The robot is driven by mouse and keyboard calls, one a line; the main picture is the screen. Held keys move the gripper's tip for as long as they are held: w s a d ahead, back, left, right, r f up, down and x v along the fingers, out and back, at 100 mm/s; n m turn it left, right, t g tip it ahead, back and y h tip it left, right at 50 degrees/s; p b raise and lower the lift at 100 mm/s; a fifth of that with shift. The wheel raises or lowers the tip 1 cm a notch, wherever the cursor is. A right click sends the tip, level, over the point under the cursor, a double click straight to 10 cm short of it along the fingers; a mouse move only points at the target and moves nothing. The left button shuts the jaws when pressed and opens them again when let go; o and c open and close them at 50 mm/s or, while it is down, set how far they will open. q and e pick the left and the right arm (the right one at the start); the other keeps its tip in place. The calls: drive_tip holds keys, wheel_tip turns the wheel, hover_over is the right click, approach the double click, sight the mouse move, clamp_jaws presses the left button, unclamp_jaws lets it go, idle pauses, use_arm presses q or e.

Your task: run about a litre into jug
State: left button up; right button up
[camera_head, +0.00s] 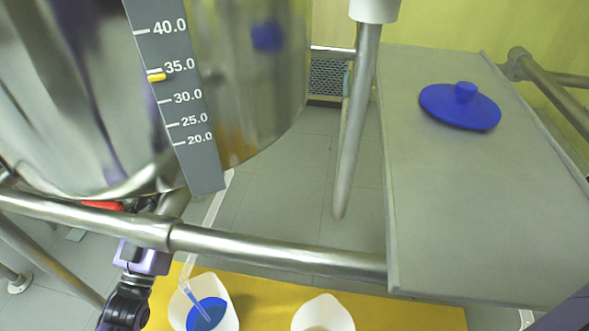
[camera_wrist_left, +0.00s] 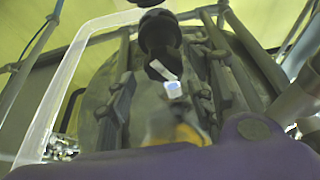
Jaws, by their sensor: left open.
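A large steel vessel (camera_head: 90,100) fills the upper left, with a grey level scale (camera_head: 175,95) whose yellow marker sits a little below 35. A red part (camera_head: 103,205), perhaps a valve lever, shows under the vessel. A white jug (camera_head: 228,296) stands below with blue liquid (camera_head: 207,315) in it; a thin light-blue streak, stream or strip, runs down to this liquid. My left gripper is beneath the vessel, partly behind the rail. In the left wrist view its open fingers (camera_wrist_left: 165,90) point at a dark outlet (camera_wrist_left: 160,32); contact is unclear. The right gripper is out of view.
A second white jug (camera_head: 323,314) stands on the yellow surface (camera_head: 255,302). A steel rail (camera_head: 280,252) crosses in front of the vessel. At right, a grey shelf (camera_head: 440,220) holds a blue lid (camera_head: 445,108). A slanted steel post (camera_head: 357,120) stands between vessel and shelf.

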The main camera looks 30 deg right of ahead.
use_arm(q)
drive_tip(key=x, duration=0.2)
drive_tip(key=shift+w+d, duration=0.2)
drive_tip(key=shift+w, duration=0.05)
drive_tip(key=c, duration=1)
drive_tip(key=shift+s+d, duration=0.1)
drive_tip(key=shift+d, duration=0.05)
drive_tip(key=shift+m+g+h+b, duration=0.3)
drive_tip(key=shift+m+h, duration=0.2)
drive_tip(key=shift+m, duration=0.3)
